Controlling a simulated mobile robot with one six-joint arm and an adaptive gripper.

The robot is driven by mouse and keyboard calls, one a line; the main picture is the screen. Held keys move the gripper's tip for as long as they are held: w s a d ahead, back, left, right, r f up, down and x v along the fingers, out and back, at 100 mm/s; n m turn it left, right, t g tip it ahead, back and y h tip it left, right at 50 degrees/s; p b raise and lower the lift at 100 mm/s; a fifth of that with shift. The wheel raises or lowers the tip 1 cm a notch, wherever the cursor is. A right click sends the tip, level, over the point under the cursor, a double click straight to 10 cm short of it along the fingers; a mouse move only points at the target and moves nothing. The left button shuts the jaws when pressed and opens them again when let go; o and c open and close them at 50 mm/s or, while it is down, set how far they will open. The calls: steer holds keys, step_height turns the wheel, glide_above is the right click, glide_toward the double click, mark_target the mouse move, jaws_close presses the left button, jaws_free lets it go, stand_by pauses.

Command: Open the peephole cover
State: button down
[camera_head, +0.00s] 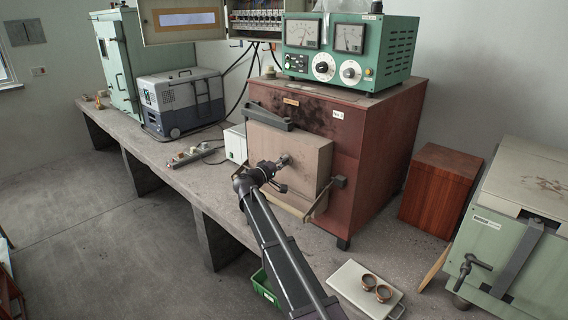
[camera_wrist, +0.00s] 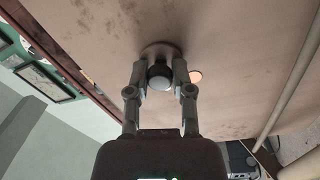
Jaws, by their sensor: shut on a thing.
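The peephole cover (camera_wrist: 160,49) is a small round disc with a grey knob (camera_wrist: 160,74) on the beige furnace door (camera_head: 310,160). My gripper (camera_wrist: 160,70) is shut on the knob, one finger on each side. A small round glowing orange spot (camera_wrist: 195,76) shows on the door just right of the cover in the wrist view, beside my right finger. In the head view my gripper (camera_head: 279,164) reaches the middle of the door, and it and my wrist largely hide the cover. The furnace (camera_head: 375,140) is a reddish-brown box, and its door looks closed.
A green control unit (camera_head: 395,45) stands on the furnace. A dark latch bar (camera_head: 268,117) and a handle rod (camera_head: 325,200) are on the door. A power strip (camera_head: 195,152) lies left.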

steer(key=shift+r+n, duration=0.3)
steer(key=shift+n, duration=1)
steer(key=shift+c, duration=2.4)
jaws_free()
steer(key=shift+s, duration=0.1)
